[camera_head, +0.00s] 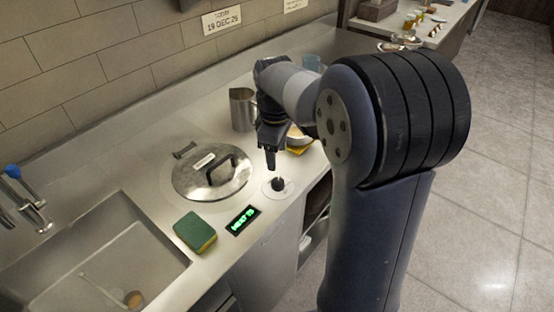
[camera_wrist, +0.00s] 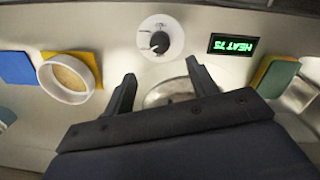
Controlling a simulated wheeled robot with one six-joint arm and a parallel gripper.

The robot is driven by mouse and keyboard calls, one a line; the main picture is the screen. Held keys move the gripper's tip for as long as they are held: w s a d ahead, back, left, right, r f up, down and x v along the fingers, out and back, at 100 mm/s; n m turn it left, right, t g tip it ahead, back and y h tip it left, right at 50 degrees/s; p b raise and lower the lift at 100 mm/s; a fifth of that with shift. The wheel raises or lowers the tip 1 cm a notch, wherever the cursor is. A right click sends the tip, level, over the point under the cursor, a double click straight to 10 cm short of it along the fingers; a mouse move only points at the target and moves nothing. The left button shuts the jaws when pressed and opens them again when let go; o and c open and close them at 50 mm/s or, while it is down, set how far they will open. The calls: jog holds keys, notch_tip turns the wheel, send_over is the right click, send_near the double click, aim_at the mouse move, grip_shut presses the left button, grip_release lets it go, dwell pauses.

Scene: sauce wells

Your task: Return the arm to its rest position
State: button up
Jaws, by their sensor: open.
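My gripper (camera_head: 270,165) points down over the counter, just above a dark control knob (camera_head: 278,184) on a round white plate. In the wrist view my gripper (camera_wrist: 160,75) has its two fingers apart with nothing between them. The knob (camera_wrist: 159,42) shows there beyond the fingertips, clear of both. My arm reaches in from the right in the head view and hides part of the counter behind it.
A lidded metal well (camera_head: 211,172), a green-yellow sponge (camera_head: 195,232), a lit green display (camera_head: 243,220) and a sink (camera_head: 100,262) lie to the left. A metal jug (camera_head: 242,109) stands behind. A bowl (camera_wrist: 66,79) sits on a yellow item (camera_wrist: 92,60).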

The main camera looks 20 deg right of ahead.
aim_at(278, 181)
dwell(0.3)
jog(key=f, duration=1)
jog(key=shift+w+d+f, duration=0.2)
jog(key=shift+f, duration=0.2)
jog(key=shift+m, duration=0.3)
jog(key=shift+r, duration=0.1)
